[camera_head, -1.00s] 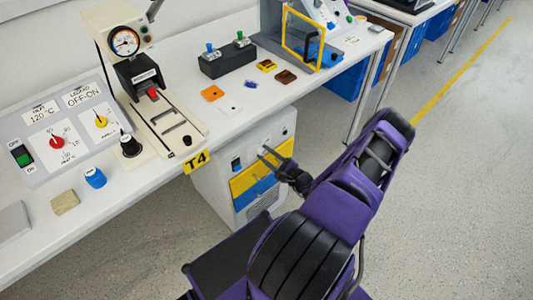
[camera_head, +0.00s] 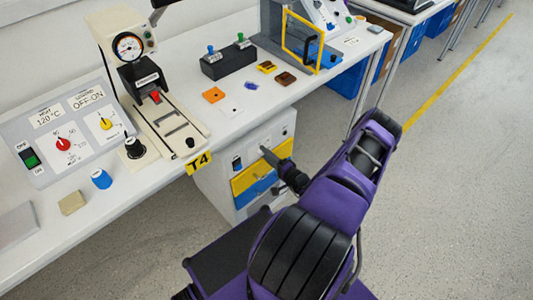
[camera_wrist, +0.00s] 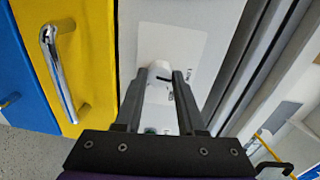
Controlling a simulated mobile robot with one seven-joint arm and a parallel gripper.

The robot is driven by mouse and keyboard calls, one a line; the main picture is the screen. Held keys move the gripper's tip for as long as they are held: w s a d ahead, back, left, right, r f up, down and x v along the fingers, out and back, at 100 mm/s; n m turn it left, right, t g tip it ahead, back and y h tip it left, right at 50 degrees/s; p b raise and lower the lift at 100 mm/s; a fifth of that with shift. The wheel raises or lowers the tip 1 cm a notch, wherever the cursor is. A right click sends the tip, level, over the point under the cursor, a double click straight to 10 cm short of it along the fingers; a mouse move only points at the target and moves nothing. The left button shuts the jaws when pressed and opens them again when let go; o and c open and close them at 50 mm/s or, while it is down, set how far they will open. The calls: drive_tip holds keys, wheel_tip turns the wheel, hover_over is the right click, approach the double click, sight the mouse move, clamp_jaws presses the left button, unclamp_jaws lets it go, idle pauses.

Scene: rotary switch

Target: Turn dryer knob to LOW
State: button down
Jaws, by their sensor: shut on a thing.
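The dryer (camera_head: 214,184) is a white cabinet under the bench, with a yellow drawer (camera_head: 250,177) and a blue one. My gripper (camera_head: 266,152) is at its upper front, above the yellow drawer. In the wrist view my gripper (camera_wrist: 159,77) has its two fingers on either side of a small whitish knob (camera_wrist: 160,68) and is shut on it. A dark mark shows beside the right fingertip. The knob sits on a pale label plate (camera_wrist: 172,42) whose lettering I cannot read. In the head view the fingers hide the knob.
A chrome handle (camera_wrist: 57,70) stands out from the yellow drawer, left of the fingers in the wrist view. The bench top (camera_head: 130,195) overhangs above, carrying a press (camera_head: 147,85) and a control panel (camera_head: 70,130). The floor to the right is open.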

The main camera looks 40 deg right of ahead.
drive_tip(key=shift+w+a+r+n, duration=0.1)
drive_tip(key=shift+w+r+n, duration=0.05)
drive_tip(key=shift+n, duration=0.55)
drive_tip(key=c, duration=0.5)
unclamp_jaws()
drive_tip(key=s+d, duration=0.1)
drive_tip(key=s, duration=1.6)
drive_tip(key=shift+s+r+p, duration=0.2)
drive_tip(key=shift+s+p, duration=0.15)
drive_tip(key=shift+n, duration=0.3)
